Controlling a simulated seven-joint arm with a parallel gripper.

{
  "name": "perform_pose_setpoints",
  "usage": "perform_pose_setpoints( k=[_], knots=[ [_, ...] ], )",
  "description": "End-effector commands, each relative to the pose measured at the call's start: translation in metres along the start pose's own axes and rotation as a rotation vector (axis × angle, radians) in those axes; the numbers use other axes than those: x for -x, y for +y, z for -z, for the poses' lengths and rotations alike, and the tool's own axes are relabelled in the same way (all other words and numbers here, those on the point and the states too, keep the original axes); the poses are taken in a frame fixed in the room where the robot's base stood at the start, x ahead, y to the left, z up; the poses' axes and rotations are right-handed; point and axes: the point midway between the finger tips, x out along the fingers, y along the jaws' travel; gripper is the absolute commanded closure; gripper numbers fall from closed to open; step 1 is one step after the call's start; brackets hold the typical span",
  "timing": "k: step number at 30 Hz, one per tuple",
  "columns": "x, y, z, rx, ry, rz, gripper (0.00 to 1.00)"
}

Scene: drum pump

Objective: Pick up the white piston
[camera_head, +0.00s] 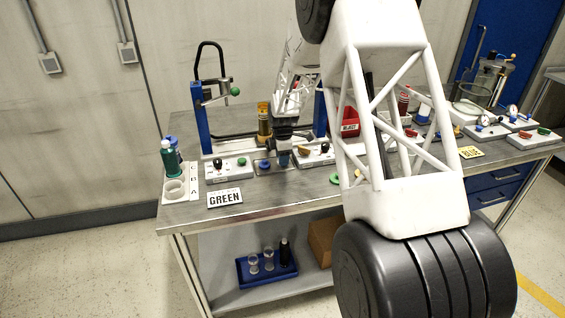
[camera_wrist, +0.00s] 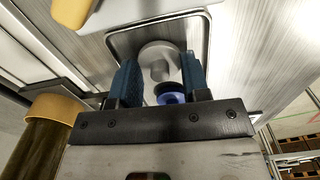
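In the wrist view, a pale grey-white round piece with a raised centre stub (camera_wrist: 158,62), which looks like the white piston, lies in a shallow metal tray (camera_wrist: 205,30). My gripper (camera_wrist: 160,82) points down at it, with its two blue-padded fingers apart, one on each side of the piece. I cannot tell whether the pads touch it. A dark blue round piece (camera_wrist: 170,94) shows between the fingers, nearer the palm. In the head view my gripper (camera_head: 283,158) is low over the bench, and the white piece cannot be made out there.
A yellow-topped cylinder (camera_head: 263,112) stands close behind my gripper, and its yellow rim (camera_wrist: 52,104) shows in the wrist view. Control boxes (camera_head: 228,168) flank the tray. A blue-post frame (camera_head: 204,118) stands at left. Bottles (camera_head: 168,158) stand at the bench's left end.

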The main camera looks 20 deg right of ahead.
Motion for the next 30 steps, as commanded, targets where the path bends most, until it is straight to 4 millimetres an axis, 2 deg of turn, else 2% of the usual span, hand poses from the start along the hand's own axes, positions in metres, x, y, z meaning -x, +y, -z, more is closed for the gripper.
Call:
perform_pose_setpoints(
  k=[1, 3, 17, 23, 27, 30],
  knots=[
    [0.000, 0.000, 0.000, 0.000, 0.000, 0.000, 0.70],
    [0.000, 0.000, 0.000, 0.000, 0.000, 0.000, 0.80],
    [0.004, 0.000, 0.000, 0.000, 0.000, -0.001, 0.81],
    [0.018, 0.000, 0.000, 0.000, 0.000, -0.001, 0.81],
    [0.037, 0.000, 0.000, 0.000, 0.000, -0.003, 0.81],
    [0.037, -0.011, 0.000, 0.000, 0.000, 0.000, 0.81]
  ],
)
